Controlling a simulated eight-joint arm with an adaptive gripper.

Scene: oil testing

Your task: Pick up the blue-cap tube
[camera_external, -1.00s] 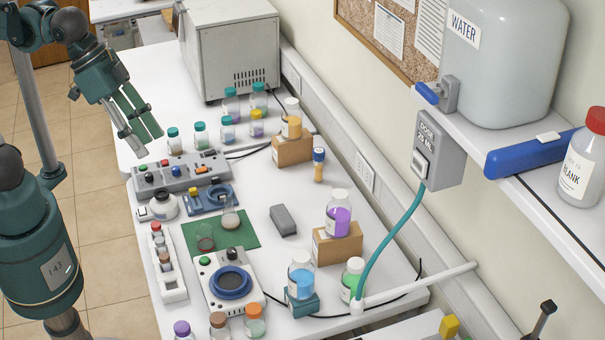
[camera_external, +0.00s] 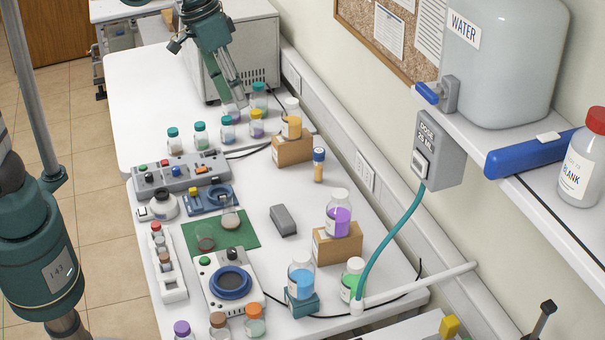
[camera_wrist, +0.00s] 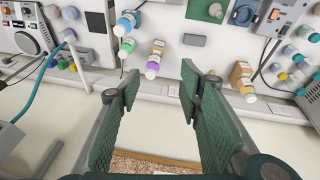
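The blue-cap tube (camera_external: 318,168) stands upright on the white bench in the external view, with an amber body and a dark blue cap. It is just right of the cardboard box that bears the orange bottle. My gripper (camera_external: 239,98) is at the back of the bench, in front of the grey oven and above the teal-capped bottles, up and left of the tube. In the wrist view my gripper (camera_wrist: 160,88) has its green fingers spread apart with nothing between them. I cannot make out the tube there; a finger may hide it.
The cardboard box (camera_external: 293,150) with the orange bottle (camera_external: 291,128) stands close to the tube. A purple bottle (camera_external: 338,220) on another box and a grey block (camera_external: 283,220) are nearer. The wall is on the right. Bare bench lies around the tube's near side.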

